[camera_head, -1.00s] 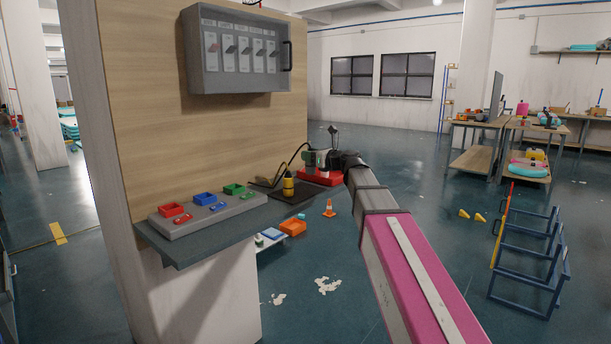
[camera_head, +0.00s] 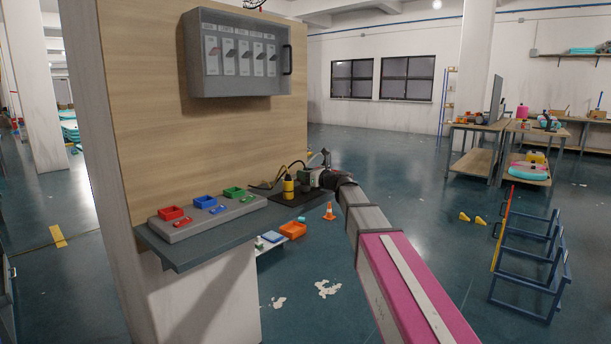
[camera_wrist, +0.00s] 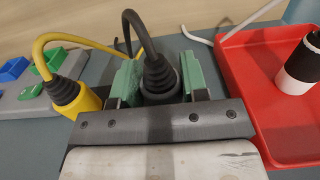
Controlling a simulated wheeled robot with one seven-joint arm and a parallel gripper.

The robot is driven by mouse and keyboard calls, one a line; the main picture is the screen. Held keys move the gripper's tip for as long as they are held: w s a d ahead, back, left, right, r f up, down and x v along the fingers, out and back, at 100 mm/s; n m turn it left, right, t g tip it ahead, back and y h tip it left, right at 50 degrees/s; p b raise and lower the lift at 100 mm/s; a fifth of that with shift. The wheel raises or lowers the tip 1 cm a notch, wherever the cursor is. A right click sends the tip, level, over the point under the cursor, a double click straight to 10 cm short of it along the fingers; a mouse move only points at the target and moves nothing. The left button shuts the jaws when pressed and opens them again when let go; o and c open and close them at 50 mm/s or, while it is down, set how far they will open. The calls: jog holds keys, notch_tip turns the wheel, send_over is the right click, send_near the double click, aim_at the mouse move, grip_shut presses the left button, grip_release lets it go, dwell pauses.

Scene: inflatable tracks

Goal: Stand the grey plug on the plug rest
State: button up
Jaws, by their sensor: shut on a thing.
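My gripper (camera_wrist: 161,77) has green fingers that are shut on the dark grey plug (camera_wrist: 160,90), whose black cable arches up and away. In the head view my gripper (camera_head: 308,179) is over the right part of the shelf, just right of the yellow plug (camera_head: 288,187). The yellow plug also shows in the wrist view (camera_wrist: 84,102), upright and left of my fingers with a yellow cable. A dark flat plate (camera_head: 297,197) lies under this area; I cannot tell if it is the plug rest. The grey plug's lower end is hidden behind my gripper.
A red tray (camera_wrist: 248,88) with a black and white cylinder (camera_wrist: 299,65) lies right of my gripper. A grey board (camera_head: 205,219) with red, blue and green trays fills the shelf's left. The wooden panel (camera_head: 200,130) rises behind the shelf.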

jog(key=o, duration=0.9)
jog(key=shift+f, duration=0.1)
jog(key=shift+o, duration=0.2)
jog(key=v, duration=1.2)
jog(key=s+d+f+n+g+h, duration=0.15)
jog(key=s+f+n, duration=0.25)
jog(key=f, duration=0.5)
jog(key=s+d+f+n+g+h, duration=0.1)
jog(key=s+f+n+g+h, duration=0.3)
jog(key=f, duration=0.4)
jog(key=s+d+f+n+g+h, duration=0.1)
jog(key=s+f+n, duration=0.35)
jog(key=f, duration=0.45)
jog(key=s+d+f+n+g+h, duration=0.4)
jog(key=s+d+f+n+h, duration=0.3)
jog(key=s+d+f+n, duration=0.3)
jog(key=s+f+n, duration=0.3)
jog(key=s+f, duration=0.1)
jog(key=s, duration=0.1)
jog(key=shift+d+f+h, duration=0.2)
jog(key=shift+f+h, duration=0.05)
jog(key=shift+h, duration=0.1)
jog(key=shift+g, duration=0.25)
